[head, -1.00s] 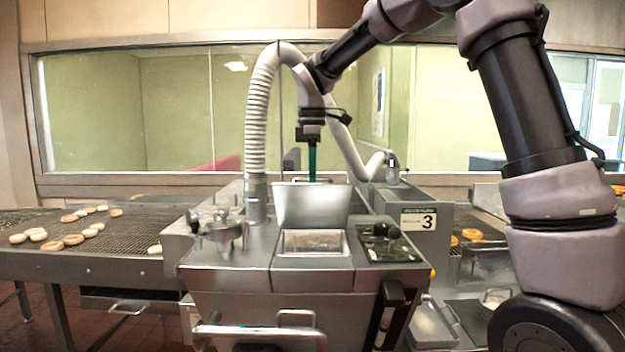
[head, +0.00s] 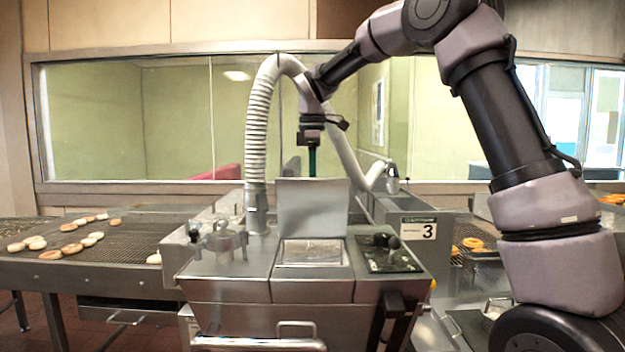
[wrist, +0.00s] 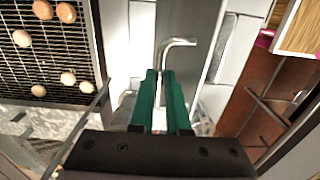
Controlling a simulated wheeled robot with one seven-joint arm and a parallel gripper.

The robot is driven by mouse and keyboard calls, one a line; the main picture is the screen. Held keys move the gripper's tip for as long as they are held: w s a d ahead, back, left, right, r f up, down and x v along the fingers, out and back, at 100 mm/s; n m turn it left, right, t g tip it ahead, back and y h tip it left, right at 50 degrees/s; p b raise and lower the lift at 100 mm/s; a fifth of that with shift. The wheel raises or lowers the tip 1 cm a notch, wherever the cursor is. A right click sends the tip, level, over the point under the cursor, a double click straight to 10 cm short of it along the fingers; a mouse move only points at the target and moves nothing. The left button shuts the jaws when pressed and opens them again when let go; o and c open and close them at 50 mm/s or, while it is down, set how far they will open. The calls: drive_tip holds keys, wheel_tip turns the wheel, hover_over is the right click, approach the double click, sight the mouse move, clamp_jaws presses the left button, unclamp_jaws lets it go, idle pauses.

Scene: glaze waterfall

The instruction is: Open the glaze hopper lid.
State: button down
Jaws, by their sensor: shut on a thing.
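The glaze hopper lid (head: 312,207) is a flat steel plate standing raised at the back of the hopper opening (head: 312,253), which is uncovered. My gripper (head: 312,165) is just above and behind the lid's top edge, pointing down, with green fingers partly hidden by the lid. In the wrist view, my gripper (wrist: 166,78) is shut on the lid handle (wrist: 178,42), a bent metal bar at the fingertips. The exact grip on the bar is partly hidden by the fingers.
A ribbed white hose (head: 257,140) arches beside and behind my arm. A control panel with a black knob (head: 392,243) is right of the opening, and a metal fitting (head: 222,241) is left. Doughnuts lie on the mesh conveyor (head: 130,237) at left.

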drive_tip(key=w+f, duration=0.1)
drive_tip(key=w, duration=0.7)
drive_tip(key=shift+f, duration=0.2)
drive_tip(key=c, duration=0.7)
unclamp_jaws()
drive_tip(key=shift+d, duration=0.15)
drive_tip(key=shift+r, duration=0.1)
wheel_tip(320, 180, up, 9)
drive_tip(key=shift+f, duration=0.1)
idle(0.7)
